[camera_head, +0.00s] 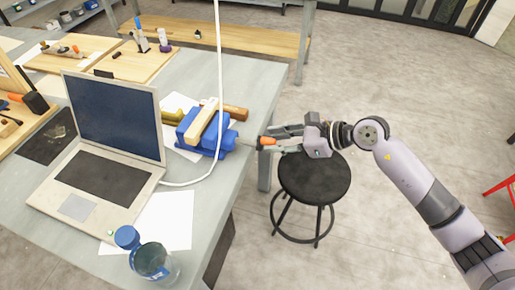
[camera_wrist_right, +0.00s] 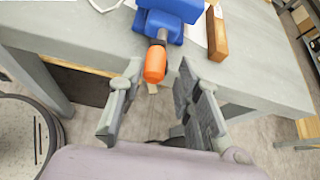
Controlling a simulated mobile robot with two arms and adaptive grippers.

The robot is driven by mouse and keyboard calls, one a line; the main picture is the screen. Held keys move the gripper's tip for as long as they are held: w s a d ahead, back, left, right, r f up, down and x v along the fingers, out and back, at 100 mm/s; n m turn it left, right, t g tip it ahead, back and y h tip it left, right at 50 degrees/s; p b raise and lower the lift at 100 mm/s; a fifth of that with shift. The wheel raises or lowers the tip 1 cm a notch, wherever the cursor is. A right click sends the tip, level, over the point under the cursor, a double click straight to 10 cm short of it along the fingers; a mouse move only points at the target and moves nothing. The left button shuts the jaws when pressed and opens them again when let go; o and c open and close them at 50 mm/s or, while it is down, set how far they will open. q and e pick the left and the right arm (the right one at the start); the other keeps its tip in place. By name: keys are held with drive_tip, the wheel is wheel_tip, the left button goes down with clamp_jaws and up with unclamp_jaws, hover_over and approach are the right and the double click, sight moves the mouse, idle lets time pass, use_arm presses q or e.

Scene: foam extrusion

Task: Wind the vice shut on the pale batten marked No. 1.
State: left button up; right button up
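The blue vice (camera_head: 213,140) sits at the right edge of the grey workbench, and it also shows at the top of the wrist view (camera_wrist_right: 172,12). A pale batten (camera_head: 202,121) stands at its jaws; no marking is readable, and I cannot tell how tightly it sits. The vice's orange handle (camera_wrist_right: 155,64) sticks out past the bench edge. My right gripper (camera_head: 274,138) is at the handle, with its fingers open on either side of it. In the wrist view gaps show between the handle and both fingers. My left gripper is not in view.
A laptop (camera_head: 115,120), its white cable, and a blue-capped bottle (camera_head: 152,262) occupy the bench. A brown wooden block (camera_wrist_right: 217,35) lies beside the vice. A black round stool (camera_head: 315,178) stands below my right gripper.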

drive_tip(key=shift+o, duration=0.7)
drive_tip(key=shift+s+a+r, duration=0.15)
drive_tip(key=shift+r, duration=0.05)
drive_tip(key=d+b, duration=0.1)
drive_tip(key=s+d, duration=0.1)
drive_tip(key=d, duration=0.1)
drive_tip(key=s+d+b, duration=0.1)
drive_tip(key=d, duration=0.1)
drive_tip(key=shift+s+d+b, duration=0.15)
drive_tip(key=shift+d+b, duration=0.1)
drive_tip(key=shift+b, duration=0.1)
